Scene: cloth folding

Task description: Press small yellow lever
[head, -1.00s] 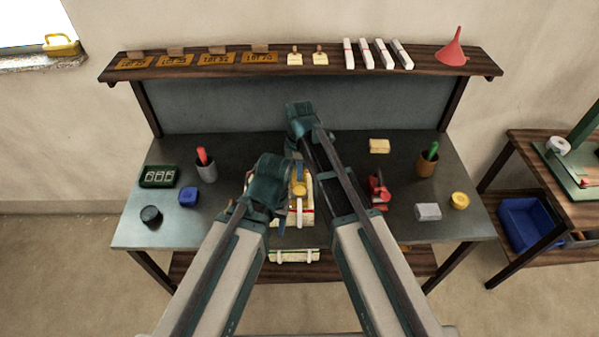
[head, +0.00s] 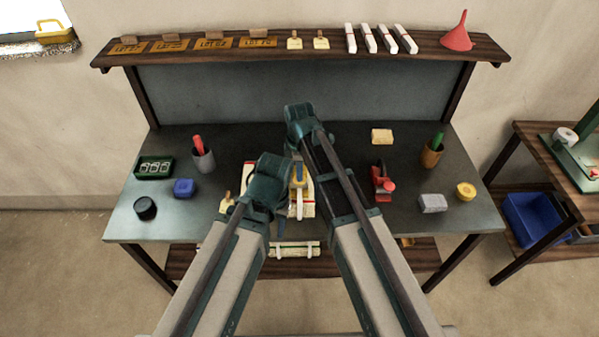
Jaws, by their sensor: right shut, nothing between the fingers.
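A cream device (head: 308,208) stands at the middle of the table, partly hidden by my arms. A small yellow part, apparently the lever (head: 298,187), shows on it below a blue piece. My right gripper (head: 297,163) hangs from its wrist just above the blue piece; it is shut and empty. I cannot tell whether it touches the device. My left gripper (head: 276,216) points down at the device's left side; its fingers are mostly hidden behind its own wrist.
A red tool (head: 381,184) stands right of the device, and a small cream item with a knob (head: 226,203) stands left. Cups, blocks and a green tray (head: 155,168) line the table's sides. A shelf (head: 300,53) spans the back.

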